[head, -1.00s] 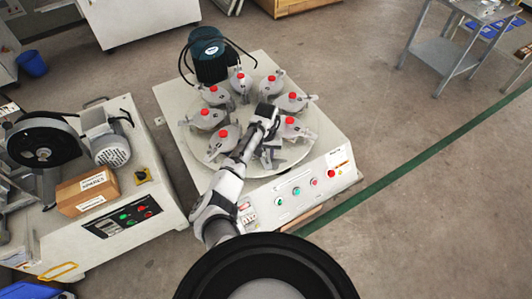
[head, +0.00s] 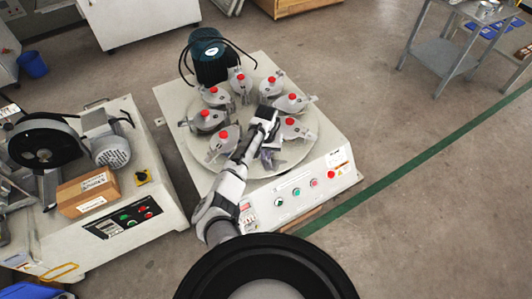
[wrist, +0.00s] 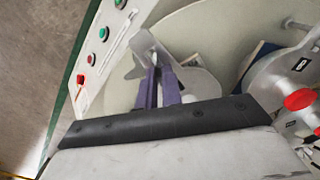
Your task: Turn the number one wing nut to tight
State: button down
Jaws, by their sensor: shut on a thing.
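My gripper (wrist: 158,84) has purple fingers, which are close together and point down onto a grey metal fixture (wrist: 195,80) at the front of the round plate. The fingers are shut on a small grey metal part at their tips, which I take to be the wing nut (wrist: 145,46); the fingers partly hide it. No number can be read on this fixture. In the head view my gripper (head: 268,155) is over the front of the round plate (head: 225,178), and my arm hides part of the fixture.
Several similar fixtures with red knobs ring the plate; one red knob (wrist: 299,99) is close on the right in the wrist view. A panel with green and red buttons (head: 297,191) runs along the machine's front. A dark motor (head: 211,58) stands at the back.

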jog(key=m+p, duration=0.2)
jog(key=shift+d+r+m, duration=0.1)
jog(key=shift+d+m, duration=0.05)
jog(key=shift+m, duration=0.25)
jog(key=m+p, duration=0.1)
jog(key=m, duration=0.2)
jog(key=shift+s, duration=0.1)
jog(key=m+p, duration=0.1)
jog(key=m, duration=0.3)
jog(key=shift+s+m, duration=0.1)
jog(key=shift+m, duration=1.6)
jog(key=shift+m+p, duration=0.3)
jog(key=c, duration=1.6)
grip_release()
jog(key=shift+o, duration=0.2)
